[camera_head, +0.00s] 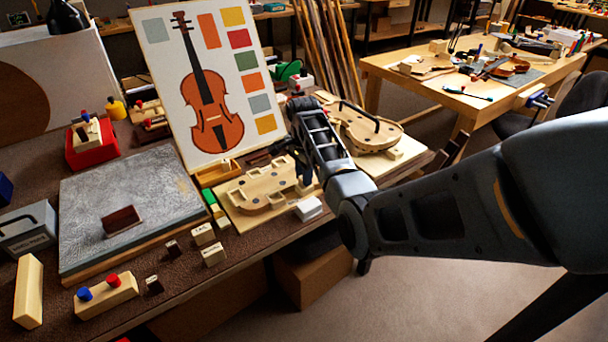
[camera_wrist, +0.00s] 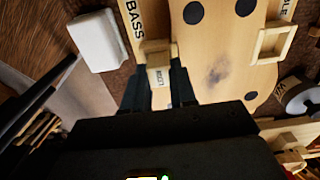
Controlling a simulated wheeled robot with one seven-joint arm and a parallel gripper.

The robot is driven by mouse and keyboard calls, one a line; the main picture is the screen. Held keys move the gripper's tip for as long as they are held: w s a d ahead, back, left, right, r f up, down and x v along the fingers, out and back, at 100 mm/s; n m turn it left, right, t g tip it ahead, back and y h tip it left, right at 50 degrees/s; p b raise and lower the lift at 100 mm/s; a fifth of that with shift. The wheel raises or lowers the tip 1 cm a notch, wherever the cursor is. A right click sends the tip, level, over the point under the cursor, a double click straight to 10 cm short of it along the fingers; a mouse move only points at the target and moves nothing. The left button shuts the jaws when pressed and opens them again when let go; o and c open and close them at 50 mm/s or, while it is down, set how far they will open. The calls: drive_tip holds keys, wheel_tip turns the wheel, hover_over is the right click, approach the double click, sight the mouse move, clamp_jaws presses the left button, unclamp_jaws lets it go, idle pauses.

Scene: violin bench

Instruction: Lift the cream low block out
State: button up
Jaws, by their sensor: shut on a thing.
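A small cream block (camera_wrist: 158,74) with dark lettering on its end sits between the two fingers of my gripper (camera_wrist: 157,90) in the wrist view. My gripper is shut on it. The block is at the edge of a pale wooden mould (camera_wrist: 225,60) with dark round holes, beside the word BASS. I cannot tell whether the block still sits in the mould's notch or is raised. In the head view the mould (camera_head: 250,192) lies on a board near the bench's front edge. My gripper (camera_head: 300,165) reaches its right end; the block there is hidden.
A white block (camera_wrist: 97,40) lies left of the mould in the wrist view and at the bench edge in the head view (camera_head: 308,208). A violin picture panel (camera_head: 205,85) stands behind. A violin body form (camera_head: 362,128) lies right. Lettered blocks (camera_head: 203,234) stand left.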

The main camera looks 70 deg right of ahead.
drive_tip(key=shift+r+p, duration=0.65)
drive_tip(key=shift+p, duration=0.1)
idle(0.8)
drive_tip(key=shift+r+p, duration=1)
drive_tip(key=shift+r, duration=1.5)
wheel_tip(320, 180, up, 7)
